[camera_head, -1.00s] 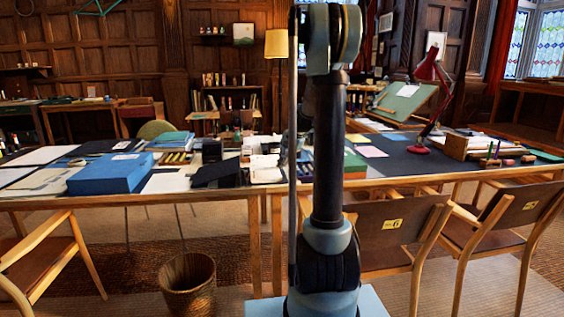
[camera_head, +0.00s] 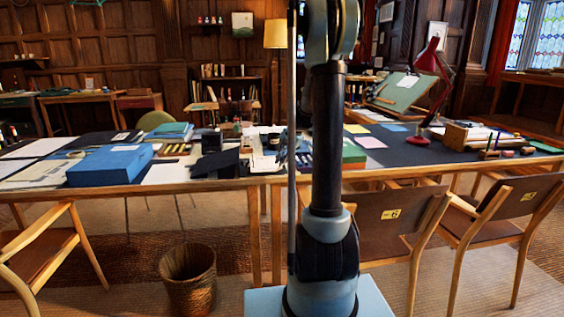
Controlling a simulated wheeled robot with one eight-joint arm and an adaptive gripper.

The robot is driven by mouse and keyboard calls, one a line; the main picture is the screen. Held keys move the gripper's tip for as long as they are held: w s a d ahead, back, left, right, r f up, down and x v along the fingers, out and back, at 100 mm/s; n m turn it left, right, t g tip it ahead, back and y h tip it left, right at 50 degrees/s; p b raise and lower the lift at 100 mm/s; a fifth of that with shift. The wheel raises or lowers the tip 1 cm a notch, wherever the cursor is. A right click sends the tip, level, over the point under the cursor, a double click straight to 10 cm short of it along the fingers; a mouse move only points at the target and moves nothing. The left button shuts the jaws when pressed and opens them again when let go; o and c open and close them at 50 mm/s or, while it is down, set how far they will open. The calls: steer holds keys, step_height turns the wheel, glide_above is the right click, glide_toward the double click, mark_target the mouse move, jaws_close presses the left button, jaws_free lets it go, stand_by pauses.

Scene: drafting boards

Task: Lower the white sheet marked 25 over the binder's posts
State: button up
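I cannot make out the white sheet marked 25 or the binder's posts in the head view. Several papers and flat folders lie on the long table (camera_head: 225,184), too small to read. My own arm stands upright in the middle of the picture and hides part of the table behind it. My gripper does not show.
A blue box (camera_head: 110,167) sits on the table's left part. A red lamp (camera_head: 430,90) and a tilted green drafting board (camera_head: 402,93) are at the right. Wooden chairs (camera_head: 392,228) stand along the near side. A wicker basket (camera_head: 188,278) is on the floor.

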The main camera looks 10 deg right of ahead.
steer(key=shift+o, duration=0.5)
steer(key=shift+r, duration=0.1)
steer(key=v, duration=1.1)
steer(key=shift+r, duration=0.4)
steer(key=shift+d, duration=0.1)
steer(key=s+a+n+h, duration=0.1)
steer(key=s+a+n, duration=0.15)
steer(key=s, duration=0.95)
steer(key=s+f+n+h, duration=0.1)
steer(key=s+f+n, duration=0.1)
steer(key=s+f, duration=0.3)
steer(key=s+f+n+g, duration=0.1)
steer(key=s+f, duration=0.4)
steer(key=s, duration=0.9)
steer(key=s+f+n+h, duration=0.1)
steer(key=s+f+n, duration=0.2)
steer(key=s, duration=0.7)
step_height(320, 180, down, 3)
steer(key=shift+a+r+n+h, duration=0.1)
steer(key=shift+a+n+h, duration=0.25)
steer(key=shift+a, duration=0.1)
steer(key=shift+w, duration=0.1)
